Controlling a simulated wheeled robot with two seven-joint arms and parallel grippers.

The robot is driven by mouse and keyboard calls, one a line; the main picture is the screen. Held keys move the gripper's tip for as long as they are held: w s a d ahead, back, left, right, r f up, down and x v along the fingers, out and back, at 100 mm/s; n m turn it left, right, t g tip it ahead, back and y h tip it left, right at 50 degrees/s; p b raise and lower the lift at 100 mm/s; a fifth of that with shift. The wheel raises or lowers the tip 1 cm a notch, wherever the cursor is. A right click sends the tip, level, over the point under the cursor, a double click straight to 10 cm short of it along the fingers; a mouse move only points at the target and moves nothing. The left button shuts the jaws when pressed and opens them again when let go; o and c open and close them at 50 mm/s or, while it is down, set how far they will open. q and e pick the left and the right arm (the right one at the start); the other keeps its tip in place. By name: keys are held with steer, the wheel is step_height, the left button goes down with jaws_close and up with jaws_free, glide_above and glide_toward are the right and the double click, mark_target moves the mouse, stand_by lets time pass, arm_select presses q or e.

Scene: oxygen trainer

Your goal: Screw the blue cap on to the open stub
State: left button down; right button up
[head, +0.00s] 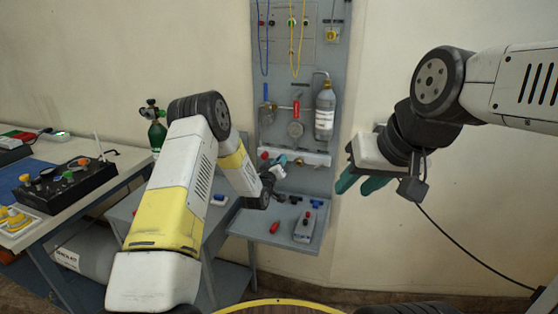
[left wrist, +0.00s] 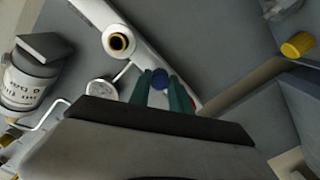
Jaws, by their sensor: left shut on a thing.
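My left gripper (head: 279,167) is in front of the white manifold bar (head: 312,157) on the grey wall panel. In the left wrist view, its teal fingers (left wrist: 161,90) are shut on the blue cap (left wrist: 160,77), which shows between their tips. The open stub (left wrist: 118,42), a brass-coloured ring with a dark bore, stands on the white bar, up and left of the cap. The cap is apart from the stub in that picture. My right gripper (head: 360,184) hangs right of the panel, its teal fingers spread and nothing seen between them.
A red cap (head: 264,155) sits at the bar's left end. A grey bottle (head: 325,110) and gauges are above the bar. Below is a shelf (head: 262,226) with a grey device (head: 304,229) and small coloured parts. A table (head: 115,170) with equipment stands left.

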arm_select(q)
steer(key=shift+m, duration=1.4)
steer(key=shift+d, duration=0.1)
steer(key=m, duration=0.3)
steer(key=shift+f+m, duration=0.1)
steer(key=shift+m, duration=1.9)
steer(key=shift+m, duration=0.5)
steer(key=c, duration=1.2)
jaws_free()
